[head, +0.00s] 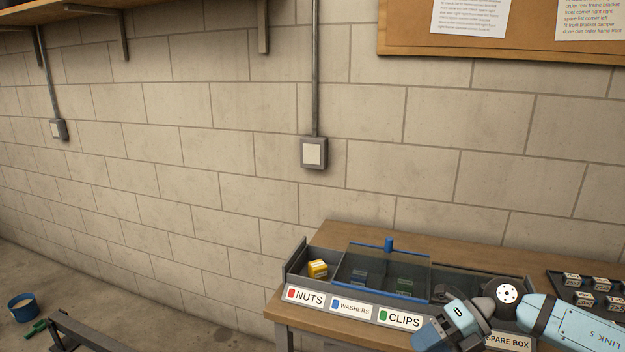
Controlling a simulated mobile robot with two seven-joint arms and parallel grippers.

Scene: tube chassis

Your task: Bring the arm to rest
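My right arm (575,322) comes in from the lower right, over the right part of a sectioned parts bin on the bench. Its wrist (455,325) bends down and left to the bottom edge of the head view. The fingers of that hand do not show, so I cannot see whether it holds anything. My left arm and gripper are out of view.
The grey bin (297,262) has labels NUTS, WASHERS, CLIPS and SPARE BOX. A yellow box (317,268) lies in the nuts section. A clear lid (385,268) with a blue knob (388,244) covers the middle sections. A dark tray (556,284) of small boxes stands right on the bench (345,232).

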